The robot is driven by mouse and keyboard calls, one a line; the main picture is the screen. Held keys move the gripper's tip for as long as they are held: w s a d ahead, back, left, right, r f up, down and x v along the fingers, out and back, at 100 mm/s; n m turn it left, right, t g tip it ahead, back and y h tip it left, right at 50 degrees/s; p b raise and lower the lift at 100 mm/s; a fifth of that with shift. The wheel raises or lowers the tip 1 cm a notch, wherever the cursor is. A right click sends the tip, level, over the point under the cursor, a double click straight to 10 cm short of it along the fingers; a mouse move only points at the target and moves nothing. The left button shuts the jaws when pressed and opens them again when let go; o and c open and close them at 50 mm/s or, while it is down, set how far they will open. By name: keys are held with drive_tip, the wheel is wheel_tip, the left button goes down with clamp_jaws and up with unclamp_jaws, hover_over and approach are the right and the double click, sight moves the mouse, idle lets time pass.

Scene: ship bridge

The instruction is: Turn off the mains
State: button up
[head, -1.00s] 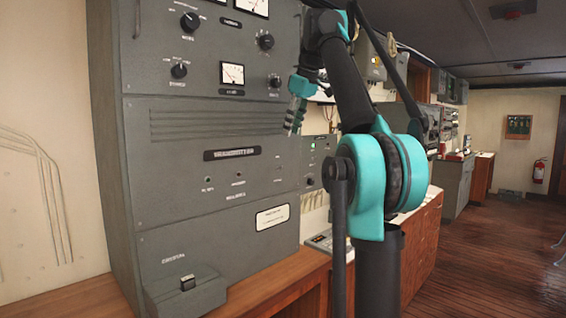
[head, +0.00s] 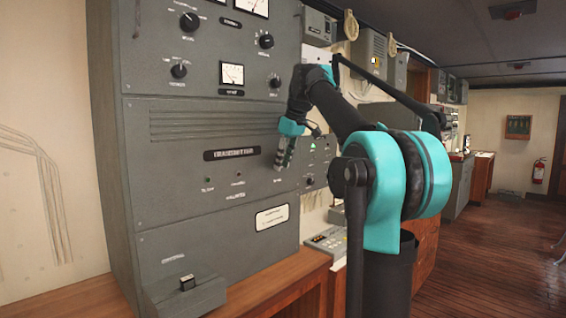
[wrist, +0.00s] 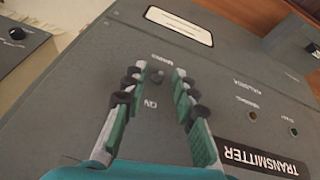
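The mains switch (wrist: 157,77) is a small dark toggle on the grey transmitter panel. In the wrist view it sits between a label that seems to read MAINS and the word ON. My gripper (wrist: 156,83) is open, with one finger on each side of the switch in this view. I see no clear contact, and the gap to the panel is hard to judge. In the head view my gripper (head: 283,154) points down in front of the right part of the transmitter cabinet (head: 220,125) and hides the switch area.
The TRANSMITTER nameplate (wrist: 262,158) and a white label plate (wrist: 179,25) are near the switch. A Morse key box (head: 187,291) stands on the wooden desk (head: 283,289). A keypad unit (head: 329,239) lies right of the cabinet. Open floor (head: 480,265) is at right.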

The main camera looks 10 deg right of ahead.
clamp_jaws()
drive_tip(key=shift+s+d, duration=0.1)
idle(0.3)
drive_tip(key=t, duration=0.1)
drive_tip(key=f+t+y, duration=0.1)
drive_tip(key=t+y, duration=0.1)
drive_tip(key=shift+s+d+f+t, duration=0.15)
drive_tip(key=shift+s+d+t, duration=0.15)
drive_tip(key=shift+s+t, duration=0.1)
drive_tip(key=t+y, duration=0.1)
drive_tip(key=f+t+y, duration=0.1)
drive_tip(key=t+y, duration=0.1)
drive_tip(key=t, duration=0.1)
drive_tip(key=shift+s+d+f+y, duration=0.1)
drive_tip(key=shift+f+y, duration=0.2)
drive_tip(key=shift+f, duration=0.1)
unclamp_jaws()
